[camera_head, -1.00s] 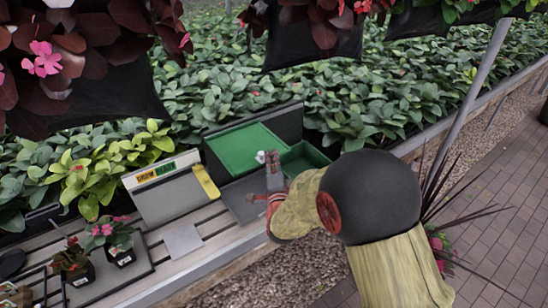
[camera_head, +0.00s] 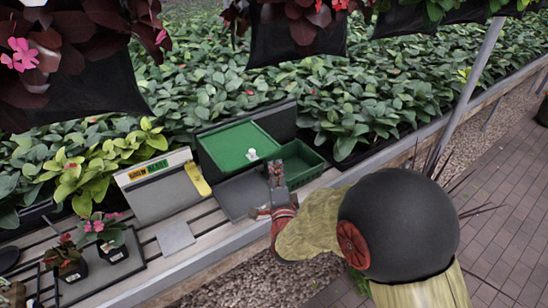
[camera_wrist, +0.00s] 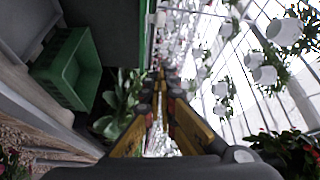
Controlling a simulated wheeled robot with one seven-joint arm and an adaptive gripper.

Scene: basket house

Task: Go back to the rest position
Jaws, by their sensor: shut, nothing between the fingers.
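My gripper (camera_head: 277,170) is shut and empty. In the head view it points upward at the near left corner of a small open green crate (camera_head: 304,162), covering part of it. A green lid or panel (camera_head: 228,143) with a white knob (camera_head: 252,154) lies just behind and left of it. In the wrist view my two fingers (camera_wrist: 162,78) meet ahead, and the green crate (camera_wrist: 68,75) shows at the left, apart from them. I cannot tell how high the gripper is above the bench.
A slatted bench (camera_head: 205,232) carries a grey tray (camera_head: 238,196), a sign board (camera_head: 160,188) and potted plants (camera_head: 100,236). Leafy plants (camera_head: 390,100) fill the back, and dark hanging pots (camera_head: 300,45) are above. A sloping metal post (camera_head: 470,85) stands right. Brick paving (camera_head: 500,215) is open.

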